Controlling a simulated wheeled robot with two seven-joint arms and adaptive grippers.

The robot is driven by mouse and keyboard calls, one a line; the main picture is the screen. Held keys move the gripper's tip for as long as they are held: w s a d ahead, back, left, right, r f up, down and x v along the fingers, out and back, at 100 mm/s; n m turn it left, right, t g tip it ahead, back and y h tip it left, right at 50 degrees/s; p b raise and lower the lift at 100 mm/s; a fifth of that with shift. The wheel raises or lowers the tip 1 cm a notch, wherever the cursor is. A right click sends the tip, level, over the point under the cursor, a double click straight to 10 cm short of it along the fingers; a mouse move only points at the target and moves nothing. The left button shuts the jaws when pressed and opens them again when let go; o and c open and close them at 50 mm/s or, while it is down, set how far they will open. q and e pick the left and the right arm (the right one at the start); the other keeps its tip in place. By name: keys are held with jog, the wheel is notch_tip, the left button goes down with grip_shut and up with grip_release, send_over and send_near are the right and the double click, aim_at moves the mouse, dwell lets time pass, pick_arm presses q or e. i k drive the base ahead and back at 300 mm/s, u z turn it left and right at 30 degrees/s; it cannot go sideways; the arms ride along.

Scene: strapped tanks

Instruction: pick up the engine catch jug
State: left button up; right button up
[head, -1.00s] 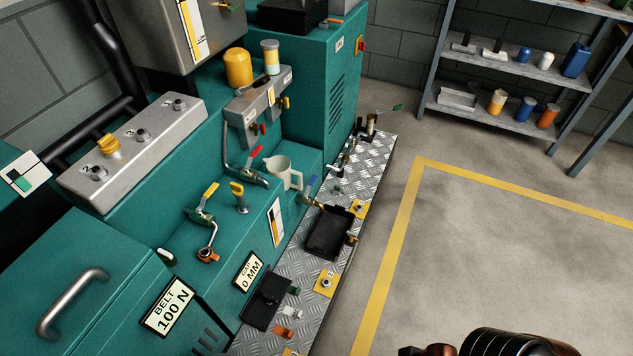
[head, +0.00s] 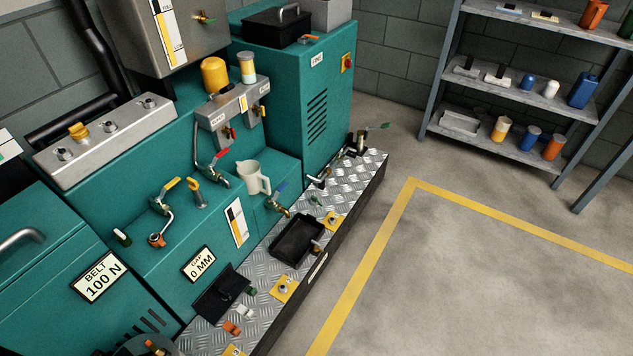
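A cream-white jug (head: 253,178) with a handle on its right side stands upright on a teal ledge (head: 284,172) of the machine. It is the only jug I can make out, and no label on it can be read. It stands to the right of a red-handled valve (head: 212,168) and above a blue-handled tap (head: 277,200). No gripper of mine shows near the jug. Neither gripper can be made out in the head view.
A tread-plate step (head: 345,190) with a black tray (head: 297,240) runs along the machine's front. Taps (head: 163,200) stick out left of the jug. A dark rounded part, perhaps mine, shows at the bottom left. Open floor (head: 470,270) lies right; shelves (head: 520,80) stand behind.

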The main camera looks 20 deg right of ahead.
aim_at(249, 171)
jog(key=z, duration=0.85)
jog(key=i, duration=0.95)
jog(key=u, duration=0.05)
